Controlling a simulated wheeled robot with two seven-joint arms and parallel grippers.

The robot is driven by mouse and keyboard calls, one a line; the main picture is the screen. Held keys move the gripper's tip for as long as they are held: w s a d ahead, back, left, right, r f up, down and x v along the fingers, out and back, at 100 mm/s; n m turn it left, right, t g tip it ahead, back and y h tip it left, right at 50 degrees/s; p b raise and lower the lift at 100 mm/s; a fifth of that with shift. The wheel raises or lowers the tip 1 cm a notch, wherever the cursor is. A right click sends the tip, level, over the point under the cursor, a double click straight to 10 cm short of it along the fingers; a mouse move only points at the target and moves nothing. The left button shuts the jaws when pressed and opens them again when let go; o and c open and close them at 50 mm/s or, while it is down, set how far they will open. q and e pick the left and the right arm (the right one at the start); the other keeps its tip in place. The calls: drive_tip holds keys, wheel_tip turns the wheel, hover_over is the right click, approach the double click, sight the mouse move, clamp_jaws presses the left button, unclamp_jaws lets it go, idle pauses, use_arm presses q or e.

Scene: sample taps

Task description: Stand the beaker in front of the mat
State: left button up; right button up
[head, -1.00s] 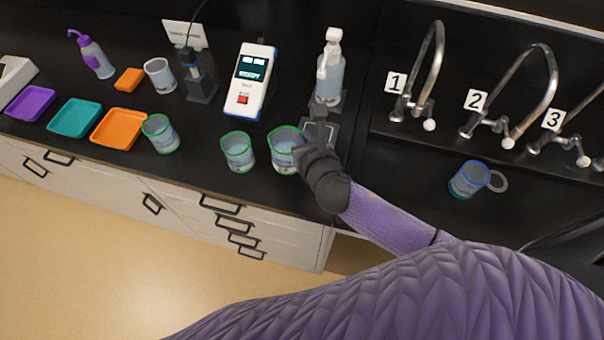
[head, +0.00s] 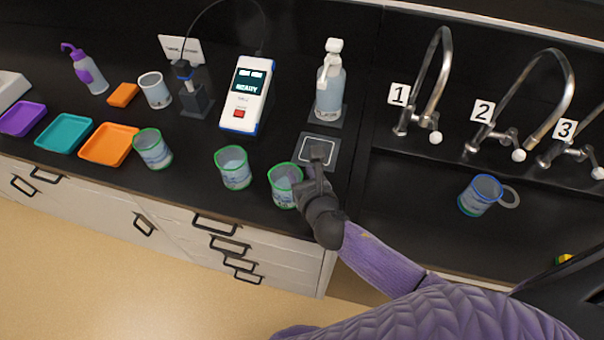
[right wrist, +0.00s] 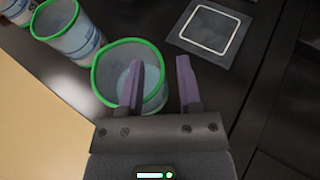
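The green-rimmed beaker (head: 284,187) stands upright on the black counter near its front edge. It is in front of the dark mat with a white square outline (head: 332,164), a little to its left and apart from it. In the right wrist view the beaker (right wrist: 152,62) holds clear liquid, and the mat (right wrist: 208,29) is beyond it to the right. My right gripper (head: 314,172) is at the beaker's right side. Its fingers (right wrist: 159,78) are apart: one overlaps the beaker, the other is clear of its right side. My left gripper is not in view.
Another green-rimmed beaker (head: 234,168) stands close to the left, and a third (head: 152,149) is farther left. A pump bottle (head: 329,90) stands behind the mat, with a meter (head: 246,96) to its left. The sink with a blue-rimmed beaker (head: 479,196) is at right.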

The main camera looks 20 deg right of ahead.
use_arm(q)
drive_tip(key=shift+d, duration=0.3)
use_arm(e)
drive_tip(key=shift+s+r, duration=0.1)
drive_tip(key=shift+r, duration=0.1)
use_arm(q)
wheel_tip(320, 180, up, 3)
drive_tip(key=p, duration=0.2)
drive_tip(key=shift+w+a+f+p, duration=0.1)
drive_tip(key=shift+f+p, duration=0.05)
drive_tip(key=shift+p, duration=0.2)
use_arm(e)
drive_tip(key=v, duration=1.2)
